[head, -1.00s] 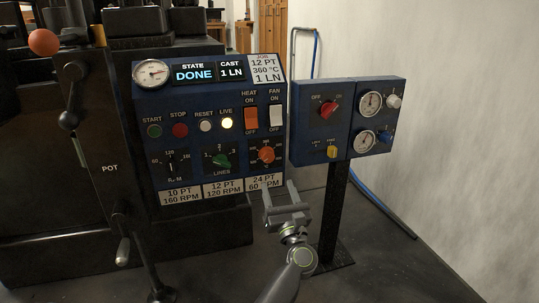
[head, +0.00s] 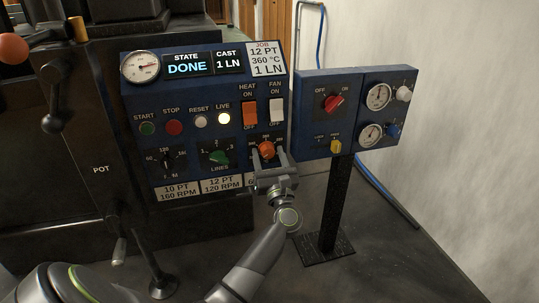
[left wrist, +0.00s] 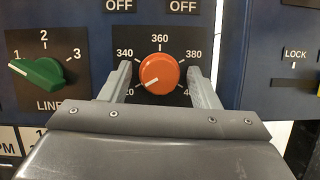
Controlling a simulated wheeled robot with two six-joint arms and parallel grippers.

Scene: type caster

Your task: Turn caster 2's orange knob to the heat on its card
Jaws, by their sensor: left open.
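The orange knob (head: 266,149) is at the lower right of the blue panel (head: 136,98). In the left wrist view the orange knob (left wrist: 159,70) has a white mark pointing to the lower left, below 340. Its dial shows 340, 360 and 380; the lower ends are hidden by my fingers. The job card (head: 266,59) reads 12 PT, 360 °C, 1 LN. My left gripper (head: 269,162) is open, with one finger on each side of the knob and gaps between. My right gripper is not in view.
A green lines knob (head: 218,157) is left of the orange knob. Heat (head: 250,114) and fan (head: 276,110) switches are above it. A side box with a red knob (head: 333,103) and yellow lever (head: 335,146) stands to the right on a post. The display (head: 187,64) reads DONE.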

